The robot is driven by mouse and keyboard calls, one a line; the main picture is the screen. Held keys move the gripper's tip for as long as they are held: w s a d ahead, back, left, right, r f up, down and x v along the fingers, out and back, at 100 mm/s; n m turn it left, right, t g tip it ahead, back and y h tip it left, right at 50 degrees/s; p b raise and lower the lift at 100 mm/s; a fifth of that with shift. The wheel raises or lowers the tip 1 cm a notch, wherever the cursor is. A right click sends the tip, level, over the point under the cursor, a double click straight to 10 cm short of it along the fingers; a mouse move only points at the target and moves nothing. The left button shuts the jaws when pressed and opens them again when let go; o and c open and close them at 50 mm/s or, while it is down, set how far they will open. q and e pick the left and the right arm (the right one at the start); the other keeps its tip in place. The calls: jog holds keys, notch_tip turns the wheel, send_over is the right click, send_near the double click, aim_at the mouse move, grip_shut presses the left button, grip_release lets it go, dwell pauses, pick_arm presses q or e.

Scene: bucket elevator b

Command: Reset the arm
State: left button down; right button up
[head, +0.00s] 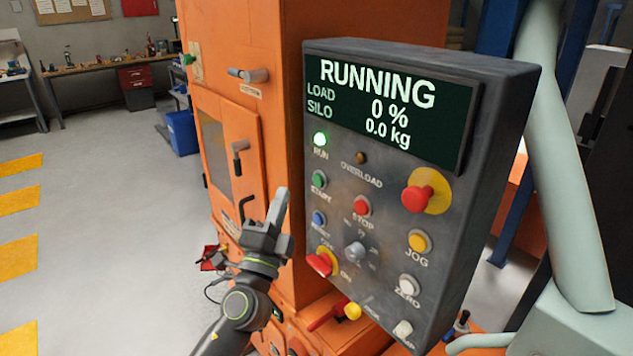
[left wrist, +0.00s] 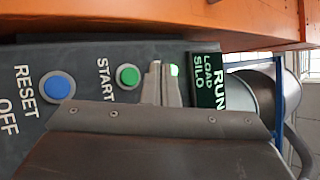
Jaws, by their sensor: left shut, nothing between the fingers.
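My left gripper (head: 280,203) is shut and empty, pointing up in front of the left edge of the grey control panel (head: 285,350). In the left wrist view its closed fingertips (left wrist: 163,68) show between the green START button (left wrist: 127,76) and the lit green RUN lamp (left wrist: 173,70). The panel's screen (head: 392,105) reads RUNNING, LOAD 0 %, SILO 0.0 kg. The START button also shows in the head view (head: 319,179). The red main switch (head: 320,264) is beside the word ON. I cannot tell whether the fingertips touch the panel. My right gripper is not in view.
The orange elevator housing (head: 290,20) with a handled door (head: 222,150) stands behind the panel. A pale green pipe (head: 565,150) rises on the right. A blue bin (head: 182,132) and a workbench (head: 105,65) are at the back left. Grey floor is open on the left.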

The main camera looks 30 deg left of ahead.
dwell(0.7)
pick_arm(q)
jog(key=w+a+f+n+g, duration=0.2)
jog(key=f+g, duration=0.1)
jog(key=f, duration=0.8)
jog(key=w+a+f+n+g, duration=0.1)
jog(key=w+a+f+g, duration=0.15)
jog(key=f, duration=0.95)
jog(key=s+f+n+g+h+b, duration=0.1)
jog(key=s+f+n+g, duration=0.2)
jog(key=f, duration=0.9)
jog(key=s+f+n+g, duration=0.1)
jog(key=s+f+g, duration=0.4)
jog(key=f, duration=0.8)
jog(key=s+d+f+n+g+h, duration=0.15)
jog(key=s+f+n+g, duration=0.3)
jog(key=s+f, duration=1.4)
jog(key=s+d+f+n+g, duration=0.1)
jog(key=s+d+f+g, duration=0.1)
jog(key=s, duration=0.8)
jog(key=s+d+f+n+g+h, duration=0.1)
jog(key=s+f, duration=0.4)
jog(key=s, duration=0.6)
jog(key=shift+d+f+n+g+b, duration=0.2)
jog(key=shift+d+n+g+b, duration=0.25)
jog(key=shift+d+n+g, duration=0.5)
jog(key=shift+w+d+m+h, duration=0.1)
jog(key=shift+d+m+h, duration=0.15)
jog(key=shift+m, duration=0.15)
